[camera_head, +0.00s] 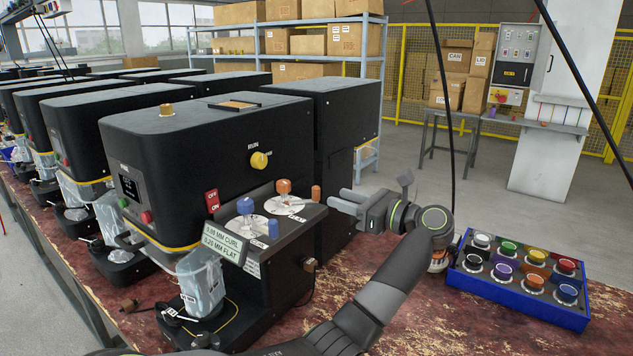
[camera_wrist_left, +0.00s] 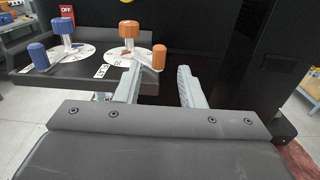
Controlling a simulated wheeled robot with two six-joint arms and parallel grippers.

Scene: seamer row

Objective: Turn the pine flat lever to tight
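Two levers sit on white dials on the black ledge of the nearest seamer. The orange lever (camera_head: 316,193) has a tall hub and an upright grip at its right end; it also shows in the left wrist view (camera_wrist_left: 159,57). The blue lever (camera_head: 273,229) is beside it, also in the left wrist view (camera_wrist_left: 37,56). I cannot read which is pine flat. My left gripper (camera_head: 336,200) is open, its fingers pointing at the orange grip. In the left wrist view the fingertips (camera_wrist_left: 159,68) flank that grip, apart from it. My right gripper is not in view.
A sign (camera_head: 222,245) reads CURL and FLAT on the seamer's (camera_head: 200,150) front. A yellow knob (camera_head: 259,160) and a red OFF/ON plate (camera_head: 212,200) are above the ledge. A blue tray (camera_head: 520,308) of coloured knobs stands right on the worn red bench (camera_head: 420,325).

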